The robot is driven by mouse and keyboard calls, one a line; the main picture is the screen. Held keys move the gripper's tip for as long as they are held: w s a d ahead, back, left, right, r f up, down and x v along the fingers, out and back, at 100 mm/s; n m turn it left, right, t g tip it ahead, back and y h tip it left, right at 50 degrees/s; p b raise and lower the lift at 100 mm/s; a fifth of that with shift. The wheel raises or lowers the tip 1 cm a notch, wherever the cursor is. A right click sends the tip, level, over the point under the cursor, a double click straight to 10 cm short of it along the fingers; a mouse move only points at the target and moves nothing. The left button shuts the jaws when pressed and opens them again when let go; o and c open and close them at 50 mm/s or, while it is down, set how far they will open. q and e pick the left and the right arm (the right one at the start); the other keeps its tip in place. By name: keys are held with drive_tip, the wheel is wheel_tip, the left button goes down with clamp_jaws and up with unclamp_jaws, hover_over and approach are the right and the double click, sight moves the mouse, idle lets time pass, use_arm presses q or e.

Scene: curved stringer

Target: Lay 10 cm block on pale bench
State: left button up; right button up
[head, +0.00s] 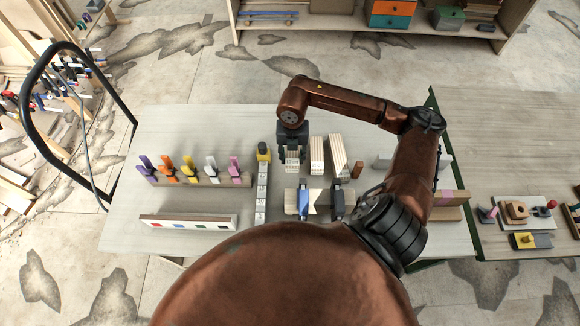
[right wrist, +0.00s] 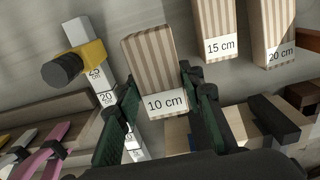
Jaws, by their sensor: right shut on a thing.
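The striped wooden block labelled 10 cm (right wrist: 150,62) is between the two fingers of my right gripper (right wrist: 156,118), which is shut on it. In the head view my right gripper (head: 292,147) points down over the middle of the pale bench (head: 205,120), and the 10 cm block (head: 292,158) shows just below it. I cannot tell whether the block touches the bench. My left gripper is not in view.
The 15 cm block (head: 317,155) and 20 cm block (head: 338,155) lie to the right. A marked ruler with a yellow-and-black end (head: 263,152) is close on the left. Coloured clamps (head: 190,170) stand further left. Blue and black clamps (head: 304,202) are nearer me.

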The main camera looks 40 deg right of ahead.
sight(292, 162)
wheel_tip(292, 162, down, 4)
drive_tip(key=shift+r, duration=0.15)
wheel_tip(292, 162, down, 3)
drive_tip(key=shift+r+p, duration=0.1)
drive_tip(key=shift+p, duration=0.3)
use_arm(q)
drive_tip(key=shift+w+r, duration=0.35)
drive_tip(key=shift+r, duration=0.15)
use_arm(e)
drive_tip(key=shift+f, duration=0.25)
drive_tip(key=o, duration=1.2)
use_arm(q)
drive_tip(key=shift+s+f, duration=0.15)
use_arm(e)
drive_tip(key=shift+r, duration=0.15)
